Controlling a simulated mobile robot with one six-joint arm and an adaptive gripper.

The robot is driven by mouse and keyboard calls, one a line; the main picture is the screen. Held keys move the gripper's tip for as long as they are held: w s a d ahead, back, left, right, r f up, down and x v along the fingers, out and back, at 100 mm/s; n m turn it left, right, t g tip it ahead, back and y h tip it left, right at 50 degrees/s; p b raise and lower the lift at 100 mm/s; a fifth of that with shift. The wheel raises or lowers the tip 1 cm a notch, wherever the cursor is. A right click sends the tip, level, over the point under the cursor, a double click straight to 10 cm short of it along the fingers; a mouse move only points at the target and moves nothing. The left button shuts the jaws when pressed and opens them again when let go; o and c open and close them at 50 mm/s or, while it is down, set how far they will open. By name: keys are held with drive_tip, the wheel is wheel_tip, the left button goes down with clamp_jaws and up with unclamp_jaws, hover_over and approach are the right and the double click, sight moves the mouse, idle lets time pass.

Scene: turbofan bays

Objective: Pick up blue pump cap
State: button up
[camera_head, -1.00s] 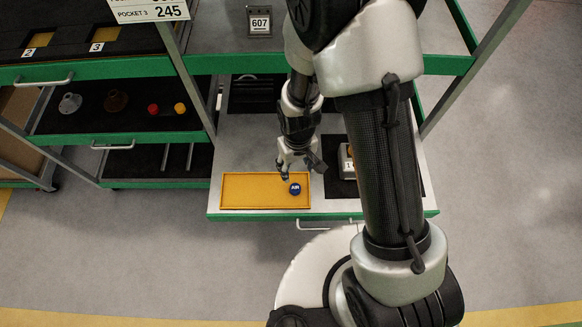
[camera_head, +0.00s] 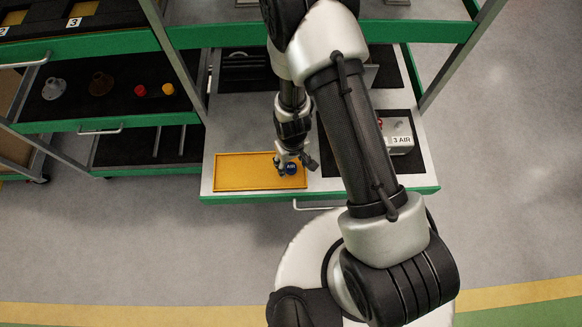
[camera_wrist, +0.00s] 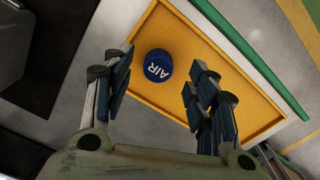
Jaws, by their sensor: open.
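The blue pump cap (camera_head: 291,168), marked AIR, lies in the right part of a shallow yellow tray (camera_head: 235,172). In the wrist view the cap (camera_wrist: 158,66) sits on the tray floor (camera_wrist: 205,55), beyond and between my two fingers. My gripper (camera_head: 286,160) is over the tray's right end, close beside the cap. In the wrist view my gripper (camera_wrist: 158,88) has its fingers spread wide with nothing between the tips. I cannot tell the exact height of the fingertips above the tray.
A grey block labelled 3 AIR (camera_head: 399,135) stands on a dark mat right of the tray. The left shelf holds a red cap (camera_head: 140,90), a yellow cap (camera_head: 167,88) and two funnel-like pieces. Green-edged frame posts flank the drawer.

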sight(292, 168)
wheel_tip(292, 168, down, 3)
drive_tip(key=shift+w+f+b, duration=0.1)
drive_tip(key=shift+f+b, duration=0.1)
drive_tip(key=shift+b, duration=0.75)
drive_tip(key=shift+r, duration=0.1)
drive_tip(key=shift+c, duration=0.5)
drive_tip(key=c, duration=0.7)
